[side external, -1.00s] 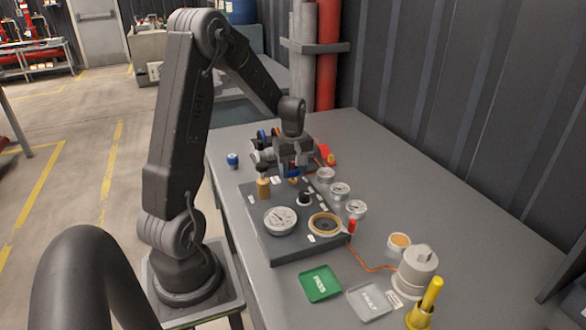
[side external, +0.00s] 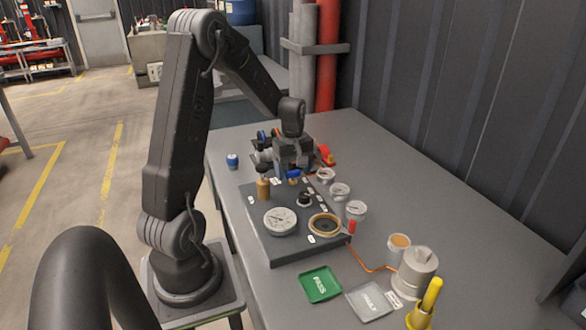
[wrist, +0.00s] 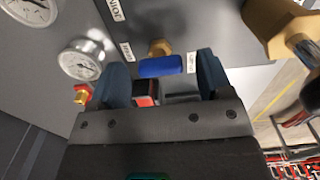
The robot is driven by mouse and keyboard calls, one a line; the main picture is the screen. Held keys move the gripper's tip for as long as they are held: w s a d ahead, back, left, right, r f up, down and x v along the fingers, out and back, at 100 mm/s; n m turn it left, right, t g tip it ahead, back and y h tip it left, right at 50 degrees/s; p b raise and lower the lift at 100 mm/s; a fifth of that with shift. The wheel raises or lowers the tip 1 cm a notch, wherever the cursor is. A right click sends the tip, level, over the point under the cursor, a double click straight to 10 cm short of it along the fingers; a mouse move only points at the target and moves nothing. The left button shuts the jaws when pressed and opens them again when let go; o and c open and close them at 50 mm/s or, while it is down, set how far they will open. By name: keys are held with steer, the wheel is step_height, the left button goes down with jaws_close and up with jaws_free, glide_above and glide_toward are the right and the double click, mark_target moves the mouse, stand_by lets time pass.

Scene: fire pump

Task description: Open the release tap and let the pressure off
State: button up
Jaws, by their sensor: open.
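The release tap has a blue handle (wrist: 160,66) on a brass body (wrist: 158,47). In the wrist view the handle lies crosswise, just beyond and between my fingertips. In the side view the blue handle (side external: 294,174) shows just below my gripper (side external: 292,162), near the far end of the dark panel (side external: 285,248). My gripper (wrist: 163,74) is open, its two dark blue fingertips apart with a gap to the handle. Small white labels sit on both sides of the tap.
A brass post with a dark knob (side external: 263,187) stands left of the tap. A large gauge (side external: 280,220) and a round brass-rimmed fitting (side external: 324,225) are nearer. Several small gauges (side external: 340,191) line the right side. A green tray (side external: 320,283) and grey tray (side external: 369,302) lie in front.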

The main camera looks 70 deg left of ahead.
mark_target(293, 171)
steer(key=shift+r, duration=0.1)
step_height(293, 171, up, 14)
steer(key=shift+f, duration=0.2)
stand_by(0.5)
steer(key=s+d+r+m+t+y, duration=0.15)
steer(key=d+m, duration=0.25)
steer(key=d, duration=0.4)
steer(key=s+d+r+m+t+h, duration=0.1)
steer(key=d+r+m, duration=0.1)
steer(key=d+m, duration=0.45)
steer(key=s+d+m+t, duration=0.1)
steer(key=s+d+m, duration=0.3)
steer(key=d, duration=0.2)
steer(key=s+d+f+m+t, duration=0.1)
steer(key=s+d+m+t, duration=0.1)
steer(key=d, duration=0.5)
steer(key=s+m, duration=0.1)
steer(key=s, duration=0.1)
steer(key=shift+s+m, duration=0.35)
steer(key=shift+c, duration=0.3)
stand_by(0.8)
